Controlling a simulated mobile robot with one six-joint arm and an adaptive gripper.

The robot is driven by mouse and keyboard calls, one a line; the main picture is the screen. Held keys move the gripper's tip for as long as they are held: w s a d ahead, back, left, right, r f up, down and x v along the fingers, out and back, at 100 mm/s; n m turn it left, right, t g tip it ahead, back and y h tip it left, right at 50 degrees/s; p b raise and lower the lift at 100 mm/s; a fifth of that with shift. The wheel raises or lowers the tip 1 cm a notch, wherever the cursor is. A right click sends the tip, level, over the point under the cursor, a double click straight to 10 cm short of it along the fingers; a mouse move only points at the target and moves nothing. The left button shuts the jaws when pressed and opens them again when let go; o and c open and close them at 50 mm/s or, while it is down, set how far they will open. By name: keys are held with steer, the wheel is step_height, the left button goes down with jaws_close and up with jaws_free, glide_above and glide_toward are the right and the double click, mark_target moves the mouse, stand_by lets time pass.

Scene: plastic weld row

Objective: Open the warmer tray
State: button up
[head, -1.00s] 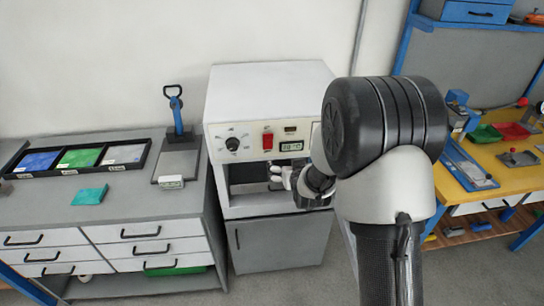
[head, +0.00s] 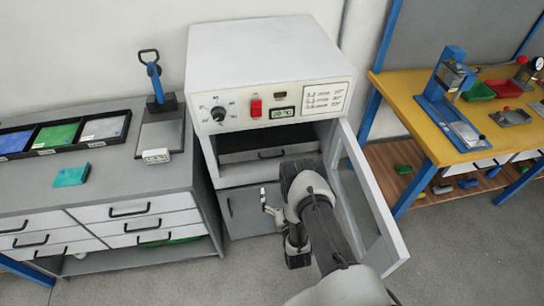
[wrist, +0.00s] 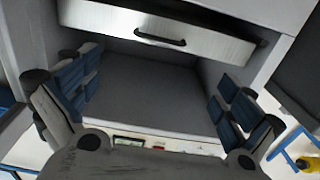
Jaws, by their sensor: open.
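The warmer (head: 262,62) is a white cabinet with a control panel, standing in the middle of the head view. Its windowed door (head: 375,205) stands wide open to the right. Inside the dark cavity, the warmer tray shows a black bar handle (head: 272,154) and looks pushed in. In the wrist view, which looks upside down, its pale metal front (wrist: 205,45) and handle lie near the top. My gripper (head: 266,200) is in front of and below the cavity, left of the door. Its blue-padded fingers (wrist: 155,82) are spread and empty, apart from the tray handle.
Right is a yellow workbench (head: 415,120) with a blue press (head: 450,75). Bare floor (head: 440,265) lies in front.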

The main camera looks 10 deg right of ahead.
mark_target(272, 157)
steer(key=w+b, duration=0.5)
steer(key=w, duration=1.1)
steer(key=shift+w, duration=0.2)
steer(key=shift+c, duration=0.2)
